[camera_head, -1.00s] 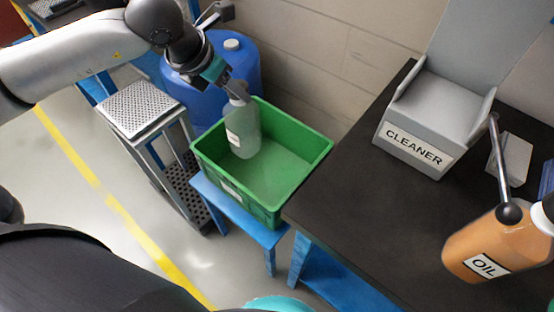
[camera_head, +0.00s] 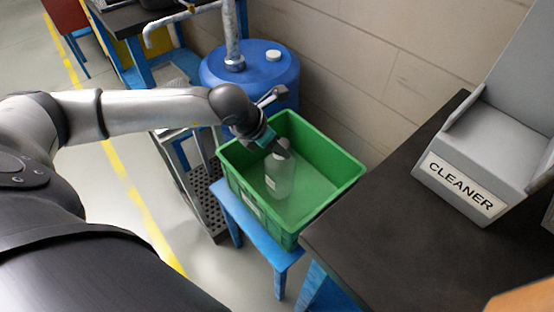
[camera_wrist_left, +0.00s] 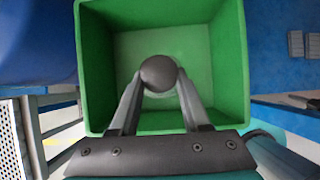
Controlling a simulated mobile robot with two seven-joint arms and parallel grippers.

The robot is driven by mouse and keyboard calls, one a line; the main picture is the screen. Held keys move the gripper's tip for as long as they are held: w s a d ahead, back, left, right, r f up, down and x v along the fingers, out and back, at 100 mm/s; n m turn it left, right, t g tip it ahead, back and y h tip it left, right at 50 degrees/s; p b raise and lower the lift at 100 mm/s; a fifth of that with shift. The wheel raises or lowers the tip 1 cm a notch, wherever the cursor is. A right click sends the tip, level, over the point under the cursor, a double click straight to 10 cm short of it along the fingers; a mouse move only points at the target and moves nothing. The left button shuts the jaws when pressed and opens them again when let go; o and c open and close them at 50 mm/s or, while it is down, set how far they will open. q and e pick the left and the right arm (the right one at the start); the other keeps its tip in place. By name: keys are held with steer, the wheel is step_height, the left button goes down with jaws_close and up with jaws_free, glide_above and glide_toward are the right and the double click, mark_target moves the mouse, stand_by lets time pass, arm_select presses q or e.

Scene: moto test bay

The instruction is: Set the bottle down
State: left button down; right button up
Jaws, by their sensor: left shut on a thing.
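A translucent pale bottle (camera_head: 280,178) with a white label stands roughly upright inside the green crate (camera_head: 341,187), near its left side. My left gripper (camera_head: 279,150) reaches in from above and is shut on the bottle's top. In the left wrist view the two fingers (camera_wrist_left: 158,85) close around the round grey cap (camera_wrist_left: 158,73), with the crate's floor below it. I cannot tell whether the bottle's base touches the crate floor. My right gripper is not in view.
The crate stands on a blue stand (camera_head: 255,239). A blue drum (camera_head: 235,76) is behind it. A dark table (camera_head: 385,235) on the right bears a grey holder labelled CLEANER (camera_head: 462,187). A metal step (camera_head: 205,200) stands to the left. The crate's right part is empty.

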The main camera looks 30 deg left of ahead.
mark_target(275, 156)
arm_select(q)
steer(key=shift+f+b, duration=0.4)
steer(key=shift+f, duration=1.7)
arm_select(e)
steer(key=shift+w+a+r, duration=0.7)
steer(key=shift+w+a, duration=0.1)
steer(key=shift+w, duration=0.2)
arm_select(q)
steer(key=shift+f, duration=0.1)
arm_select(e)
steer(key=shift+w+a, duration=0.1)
arm_select(q)
steer(key=shift+c, duration=1.8)
jaws_free()
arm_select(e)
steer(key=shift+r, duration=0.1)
arm_select(q)
steer(key=shift+r, duration=0.2)
steer(key=p+v, duration=0.3)
steer(key=v, duration=0.9)
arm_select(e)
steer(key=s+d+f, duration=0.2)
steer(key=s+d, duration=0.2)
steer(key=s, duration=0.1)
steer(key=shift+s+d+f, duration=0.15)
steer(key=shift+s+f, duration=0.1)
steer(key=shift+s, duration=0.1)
